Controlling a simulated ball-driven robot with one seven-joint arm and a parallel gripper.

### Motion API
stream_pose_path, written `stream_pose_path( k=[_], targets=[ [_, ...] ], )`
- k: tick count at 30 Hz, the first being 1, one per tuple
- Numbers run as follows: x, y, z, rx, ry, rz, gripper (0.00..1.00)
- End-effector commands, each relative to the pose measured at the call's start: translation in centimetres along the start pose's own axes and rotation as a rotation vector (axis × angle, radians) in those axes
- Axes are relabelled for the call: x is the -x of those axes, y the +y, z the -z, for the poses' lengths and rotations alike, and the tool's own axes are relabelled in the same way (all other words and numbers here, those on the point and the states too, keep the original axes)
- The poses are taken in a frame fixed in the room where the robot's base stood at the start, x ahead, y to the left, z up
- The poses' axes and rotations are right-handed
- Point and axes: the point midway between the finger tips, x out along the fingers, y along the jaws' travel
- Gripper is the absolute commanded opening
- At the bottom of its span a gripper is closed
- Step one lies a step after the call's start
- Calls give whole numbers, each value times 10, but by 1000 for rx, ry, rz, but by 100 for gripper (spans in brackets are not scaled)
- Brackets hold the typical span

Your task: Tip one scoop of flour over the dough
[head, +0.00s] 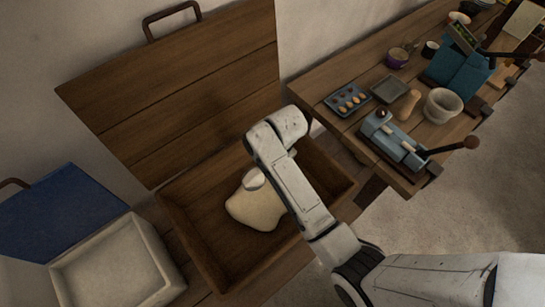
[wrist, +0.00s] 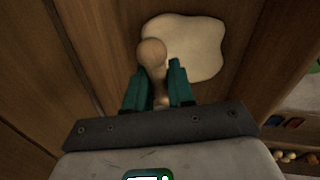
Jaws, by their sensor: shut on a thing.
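The pale dough (head: 255,208) lies as a flat lump on the floor of an open wooden trough (head: 217,268). It also shows in the wrist view (wrist: 200,52). In the wrist view, my gripper (wrist: 158,82) has its teal fingers shut on a light wooden handle with a round knob (wrist: 151,51), seemingly the scoop's handle. In the head view, a pale rounded scoop (head: 253,179) shows beside my arm, over the dough's upper edge. My arm hides the fingers there. The scoop's inside and any flour in it cannot be made out.
The trough's wooden lid (head: 180,80) stands open behind it. A pale bin (head: 115,270) with a raised blue lid (head: 55,212) is at left. A bench at right holds an egg tray (head: 347,99), a blue press-like tool (head: 393,140) and a white bowl (head: 442,106).

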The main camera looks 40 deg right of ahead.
Motion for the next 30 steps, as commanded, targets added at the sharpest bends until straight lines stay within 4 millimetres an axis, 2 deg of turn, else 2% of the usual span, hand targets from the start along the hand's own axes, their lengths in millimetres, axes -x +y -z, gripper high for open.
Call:
stream_pose_path(
  k=[5,15,30],
  targets=[
    [-4,-1,-1,25,4,-44,0],
    [-27,2,-1,25,-2,-298,0],
    [-39,6,-1,25,-4,-494,0]
  ],
)
